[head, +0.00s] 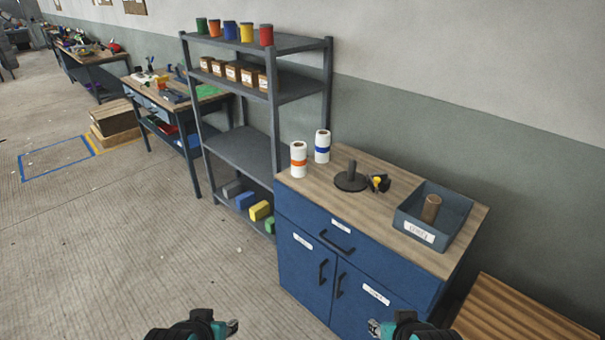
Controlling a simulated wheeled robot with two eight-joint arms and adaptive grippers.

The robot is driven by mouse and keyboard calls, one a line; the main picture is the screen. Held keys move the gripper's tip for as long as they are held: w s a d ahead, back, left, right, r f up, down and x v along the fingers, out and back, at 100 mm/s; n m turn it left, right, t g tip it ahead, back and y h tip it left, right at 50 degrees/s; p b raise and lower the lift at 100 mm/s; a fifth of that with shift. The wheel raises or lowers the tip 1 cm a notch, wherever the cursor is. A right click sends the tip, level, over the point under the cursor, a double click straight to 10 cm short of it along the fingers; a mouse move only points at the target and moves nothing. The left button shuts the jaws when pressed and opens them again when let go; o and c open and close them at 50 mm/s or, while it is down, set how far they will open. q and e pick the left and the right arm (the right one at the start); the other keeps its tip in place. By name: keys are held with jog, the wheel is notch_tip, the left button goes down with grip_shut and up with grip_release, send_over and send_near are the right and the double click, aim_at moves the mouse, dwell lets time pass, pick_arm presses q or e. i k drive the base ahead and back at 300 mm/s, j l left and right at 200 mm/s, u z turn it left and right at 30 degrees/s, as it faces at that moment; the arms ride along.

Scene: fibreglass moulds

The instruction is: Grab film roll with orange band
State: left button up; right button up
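The white film roll with the orange band (298,160) stands upright at the left front edge of the blue cabinet's wooden top. A similar white roll with a blue band (322,146) stands just behind it to the right. My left gripper (233,327) is low at the bottom of the head view, in front of the cabinet and well apart from the rolls. My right gripper (374,327) is also at the bottom, in front of the cabinet doors. Both seem empty; their fingers are small and partly cut off, so their opening is unclear.
The blue cabinet (308,240) carries a dark round base with a post (351,179), a small black and yellow tool (379,183) and a grey bin (450,200) holding a brown roll. A grey shelf rack (236,150) stands close left of the rolls. Wooden slats (520,315) lie at lower right.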

aim_at(297, 149)
jog(key=k+z, duration=0.15)
jog(key=z, duration=1.8)
jog(key=j+z, duration=0.15)
jog(key=j, duration=0.55)
jog(key=j+z, duration=0.2)
jog(key=j, duration=0.55)
jog(key=j+z, duration=0.15)
jog(key=j, duration=0.55)
jog(key=k+j+z, duration=0.15)
jog(key=j, duration=0.55)
